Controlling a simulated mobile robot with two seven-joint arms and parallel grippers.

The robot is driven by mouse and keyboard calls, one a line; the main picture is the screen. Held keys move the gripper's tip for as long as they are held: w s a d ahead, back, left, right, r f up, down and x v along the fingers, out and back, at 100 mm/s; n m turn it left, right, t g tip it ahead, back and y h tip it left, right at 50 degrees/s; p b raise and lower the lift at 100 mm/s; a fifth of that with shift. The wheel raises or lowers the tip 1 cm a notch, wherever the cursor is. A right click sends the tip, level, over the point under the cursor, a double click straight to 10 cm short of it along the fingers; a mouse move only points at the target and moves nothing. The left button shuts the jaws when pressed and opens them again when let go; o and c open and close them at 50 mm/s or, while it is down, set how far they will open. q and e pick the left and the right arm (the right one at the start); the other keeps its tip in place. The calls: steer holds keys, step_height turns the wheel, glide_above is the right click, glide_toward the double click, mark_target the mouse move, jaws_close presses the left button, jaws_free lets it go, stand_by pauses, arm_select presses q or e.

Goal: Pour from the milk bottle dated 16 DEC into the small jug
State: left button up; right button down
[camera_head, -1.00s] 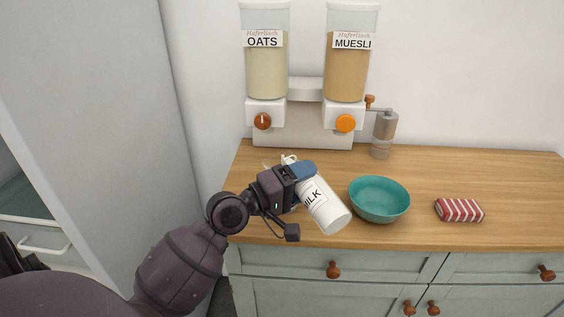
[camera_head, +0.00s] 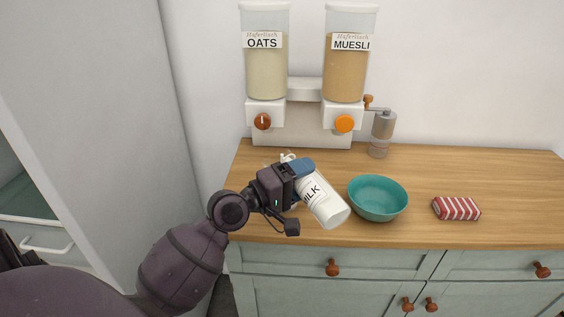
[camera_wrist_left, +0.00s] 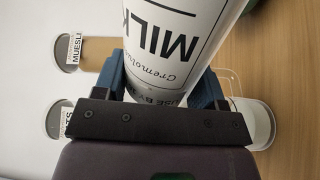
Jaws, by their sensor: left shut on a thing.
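A white milk bottle (camera_head: 325,205) with a MILK label is in my left gripper (camera_head: 302,170), tilted, its base toward the lower right and its top toward the upper left. The bottle (camera_wrist_left: 178,35) fills the top middle of the left wrist view, with the blue fingers (camera_wrist_left: 160,92) on either side. A "use by" line shows partly, but the date is hidden by the gripper. A small white shape (camera_head: 288,157) shows just behind the gripper; I cannot tell whether it is the small jug or the bottle's neck. My right gripper is not in view.
A teal bowl (camera_head: 378,198) stands right of the bottle, with a red striped packet (camera_head: 456,208) further right. Oats (camera_head: 266,65) and muesli (camera_head: 346,70) dispensers and a grinder (camera_head: 381,132) stand at the back. The wooden counter (camera_head: 500,180) is clear at the right.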

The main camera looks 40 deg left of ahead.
arm_select(q)
steer(key=shift+r+n+p, duration=0.35)
steer(key=shift+n+p, duration=0.05)
steer(key=shift+p, duration=0.25)
stand_by(1.0)
steer(key=shift+r+n+p, duration=0.25)
steer(key=shift+n+p, duration=0.15)
steer(key=shift+p, duration=0.1)
stand_by(1.2)
steer(key=shift+r+p, duration=0.15)
steer(key=shift+p, duration=0.25)
stand_by(0.8)
steer(key=shift+r+n, duration=0.1)
steer(key=shift+n, duration=0.3)
stand_by(0.4)
